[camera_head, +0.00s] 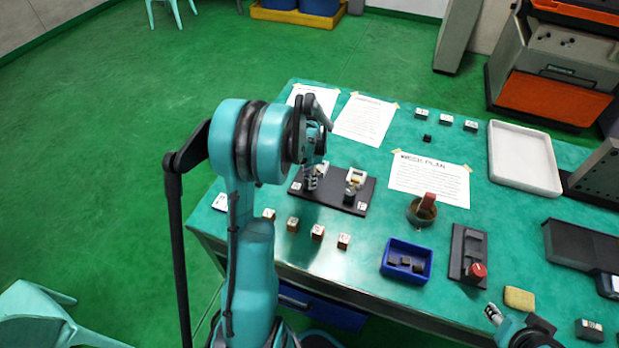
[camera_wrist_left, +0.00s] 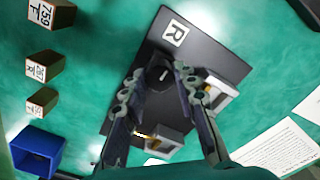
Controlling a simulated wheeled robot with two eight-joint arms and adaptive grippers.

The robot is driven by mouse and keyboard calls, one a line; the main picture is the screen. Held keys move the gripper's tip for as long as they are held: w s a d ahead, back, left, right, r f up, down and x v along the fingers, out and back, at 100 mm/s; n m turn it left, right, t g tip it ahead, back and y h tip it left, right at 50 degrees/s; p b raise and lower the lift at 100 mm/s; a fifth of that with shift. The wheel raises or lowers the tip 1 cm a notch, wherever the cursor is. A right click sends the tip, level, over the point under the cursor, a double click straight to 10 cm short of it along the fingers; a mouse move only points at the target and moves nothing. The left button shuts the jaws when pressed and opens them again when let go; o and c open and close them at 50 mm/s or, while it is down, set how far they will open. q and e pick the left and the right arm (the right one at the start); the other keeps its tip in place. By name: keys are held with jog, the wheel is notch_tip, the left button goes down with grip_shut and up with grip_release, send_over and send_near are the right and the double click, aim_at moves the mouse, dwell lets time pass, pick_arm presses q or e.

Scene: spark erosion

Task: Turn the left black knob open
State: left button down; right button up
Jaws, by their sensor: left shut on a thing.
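A black base plate (camera_head: 335,195) lies on the teal table and carries two white-and-yellow fittings; the right one (camera_head: 355,182) shows clear of my arm. In the left wrist view the plate (camera_wrist_left: 222,55) has an "R" label (camera_wrist_left: 174,33) near one end. The left black knob (camera_wrist_left: 158,76), round with a pale line, is on the plate. My left gripper (camera_head: 311,182) reaches down over the plate's left part; in the wrist view its fingers (camera_wrist_left: 157,78) stand either side of the knob, shut on it. The right gripper (camera_head: 494,314) is low at the right, its jaws too small to judge.
Several wooden cubes (camera_head: 317,232) line the table's front edge. Papers (camera_head: 365,121) lie behind the plate. A white tray (camera_head: 495,152) is at the back right.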

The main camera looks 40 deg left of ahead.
pick_arm(q)
jog(key=n, duration=0.4)
jog(key=shift+n, duration=0.3)
jog(key=n, duration=0.4)
jog(key=shift+n, duration=0.3)
jog(key=n, duration=0.4)
jog(key=shift+n, duration=0.3)
jog(key=n, duration=0.4)
jog(key=shift+n+b, duration=0.3)
jog(key=c, duration=1.2)
grip_release()
jog(key=shift+o, duration=0.2)
jog(key=shift+r, duration=0.1)
